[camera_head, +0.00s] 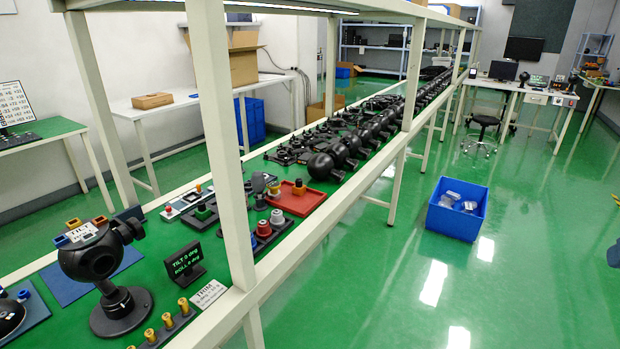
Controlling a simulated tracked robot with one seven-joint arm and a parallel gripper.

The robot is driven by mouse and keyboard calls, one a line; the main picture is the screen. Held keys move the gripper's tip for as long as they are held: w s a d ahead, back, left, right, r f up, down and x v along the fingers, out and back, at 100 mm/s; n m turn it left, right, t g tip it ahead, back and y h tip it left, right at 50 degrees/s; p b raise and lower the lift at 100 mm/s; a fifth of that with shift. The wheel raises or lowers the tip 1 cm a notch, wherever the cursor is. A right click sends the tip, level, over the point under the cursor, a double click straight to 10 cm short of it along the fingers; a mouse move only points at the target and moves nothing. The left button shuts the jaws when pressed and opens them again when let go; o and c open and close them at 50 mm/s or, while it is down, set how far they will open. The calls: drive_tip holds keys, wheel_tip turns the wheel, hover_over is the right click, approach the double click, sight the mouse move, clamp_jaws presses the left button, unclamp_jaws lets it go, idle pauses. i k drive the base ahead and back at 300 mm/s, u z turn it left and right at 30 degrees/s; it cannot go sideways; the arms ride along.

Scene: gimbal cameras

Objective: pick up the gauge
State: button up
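No gripper of mine shows in this view. I cannot tell for sure which thing is the gauge. A white block (83,234) marked "TILT", with yellow ends, sits on top of a black ball-shaped gimbal unit (88,264) at the near left. The unit stands on a round black base on the green bench top. A small black display (184,264) just right of it reads tilt and roll in degrees. A light-coloured plate (208,294) with printed text, its first line seemingly "THM", lies near the bench's front edge.
Brass pegs (168,320) stand in a rack at the front edge. A red tray (297,198) and a dark holder (262,238) with knobs sit farther along. A pale post (222,140) rises at the front edge. A blue bin (457,222) stands on open green floor.

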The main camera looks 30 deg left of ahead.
sight(274, 194)
drive_tip(key=i, duration=1.1)
drive_tip(key=u, duration=0.95)
drive_tip(key=i, duration=0.75)
drive_tip(key=u, duration=0.55)
drive_tip(key=k, duration=0.75)
drive_tip(key=u, duration=0.2)
drive_tip(key=i, duration=0.8)
drive_tip(key=z, duration=0.05)
